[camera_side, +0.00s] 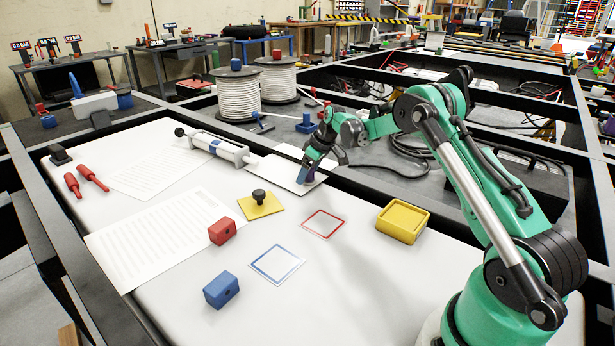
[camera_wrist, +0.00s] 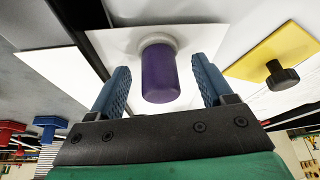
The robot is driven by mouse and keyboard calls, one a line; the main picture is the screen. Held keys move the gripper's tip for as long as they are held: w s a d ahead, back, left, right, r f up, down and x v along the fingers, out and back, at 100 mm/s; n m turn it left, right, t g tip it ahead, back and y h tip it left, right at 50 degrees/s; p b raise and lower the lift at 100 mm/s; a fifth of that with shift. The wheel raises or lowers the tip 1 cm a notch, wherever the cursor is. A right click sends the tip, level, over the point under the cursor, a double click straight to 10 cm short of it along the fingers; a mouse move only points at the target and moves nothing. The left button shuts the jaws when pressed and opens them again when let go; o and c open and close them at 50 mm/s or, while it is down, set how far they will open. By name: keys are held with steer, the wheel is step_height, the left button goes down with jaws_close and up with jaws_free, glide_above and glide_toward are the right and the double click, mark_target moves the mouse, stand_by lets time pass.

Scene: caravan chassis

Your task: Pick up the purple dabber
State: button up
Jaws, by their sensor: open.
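The purple dabber (camera_wrist: 160,75) is a short purple cylinder with a pale collar at its far end, seen in the wrist view on a white sheet (camera_wrist: 112,45). My gripper (camera_wrist: 163,75) is open, with one blue ribbed finger on each side of the dabber. Gaps show between the dabber and both fingers. In the side view my gripper (camera_side: 308,172) is low over the white sheet at the back of the white table, and the dabber there is mostly hidden by the fingers.
A yellow plate with a black knob (camera_side: 260,203) stands nearby. A white and blue cylinder (camera_side: 215,148) lies to the left. Red (camera_side: 222,230) and blue (camera_side: 221,290) blocks and a yellow box (camera_side: 402,221) are in front. A black frame rail (camera_side: 375,185) runs close behind my gripper.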

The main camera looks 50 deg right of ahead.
jaws_close()
step_height(320, 180, up, 20)
stand_by(0.8)
steer(key=c, duration=0.8)
jaws_free()
steer(key=shift+c, duration=0.2)
jaws_close()
